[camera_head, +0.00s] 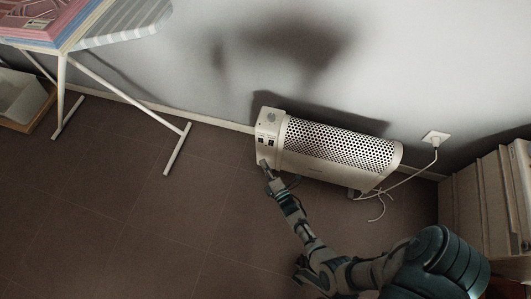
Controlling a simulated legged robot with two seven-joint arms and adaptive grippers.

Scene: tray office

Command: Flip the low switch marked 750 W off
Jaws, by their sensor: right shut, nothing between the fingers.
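A cream convector heater (338,148) with a perforated grille stands on the floor against the wall, tilted in the picture. Its left end panel (269,121) carries a round dial near the top and small dark switches (265,141) below it. The markings and the switch positions are too small to read. My right gripper (265,164) is shut, with its tips at the lower part of the end panel, just below the dark switches. I cannot tell whether it touches the panel, and it may hide part of its lower area. My left gripper is not in view.
A white cord runs from the heater to a wall socket (435,138), with a loop on the floor (378,205). An ironing board (125,22) with folded cloths stands at the upper left. Cream boxes or binders (490,205) stand at the right. The floor (120,220) at left is clear.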

